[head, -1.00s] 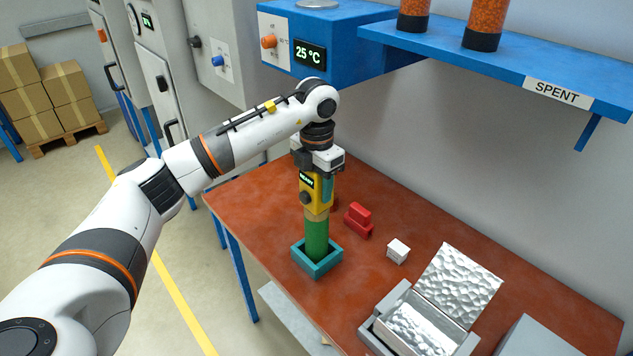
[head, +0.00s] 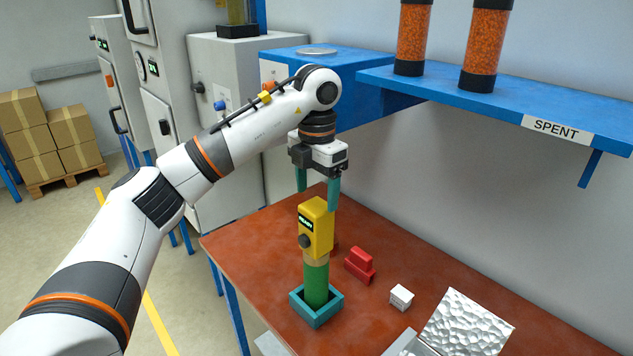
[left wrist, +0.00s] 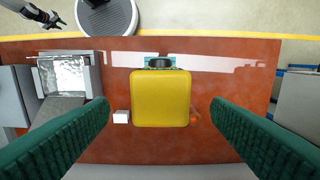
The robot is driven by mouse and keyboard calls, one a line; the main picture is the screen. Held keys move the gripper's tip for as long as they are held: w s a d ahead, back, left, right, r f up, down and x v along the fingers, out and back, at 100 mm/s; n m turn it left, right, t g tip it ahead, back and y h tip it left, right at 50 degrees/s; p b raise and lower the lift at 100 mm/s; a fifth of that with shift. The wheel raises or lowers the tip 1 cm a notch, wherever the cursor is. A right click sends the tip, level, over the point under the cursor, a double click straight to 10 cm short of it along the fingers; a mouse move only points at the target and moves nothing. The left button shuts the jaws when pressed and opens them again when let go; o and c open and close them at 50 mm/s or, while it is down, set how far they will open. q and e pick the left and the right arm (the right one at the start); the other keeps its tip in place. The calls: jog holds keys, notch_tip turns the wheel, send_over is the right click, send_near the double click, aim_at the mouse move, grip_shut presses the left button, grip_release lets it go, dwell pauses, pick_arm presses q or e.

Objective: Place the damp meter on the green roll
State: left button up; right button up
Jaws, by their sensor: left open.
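The yellow damp meter (head: 318,226) stands upright on top of the green roll (head: 316,284). Its dark display and a dark knob show on its front. The green roll stands upright in a teal square holder (head: 318,312) on the table, with a tan band at its top. My left gripper (head: 319,193) is open just above the meter, its teal fingers apart. In the left wrist view the meter's yellow top (left wrist: 160,98) lies between the two open fingers (left wrist: 160,115), apart from both. My right gripper does not show clearly enough in the head view.
A red object (head: 360,264) and a small white block (head: 401,297) lie on the red-brown table (head: 270,236) right of the holder. A foil-lined box (head: 465,325) stands at the front right. A blue shelf marked SPENT (head: 500,100) holds orange-filled cylinders above the table.

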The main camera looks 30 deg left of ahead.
pick_arm(q)
jog(key=shift+r, duration=1.45)
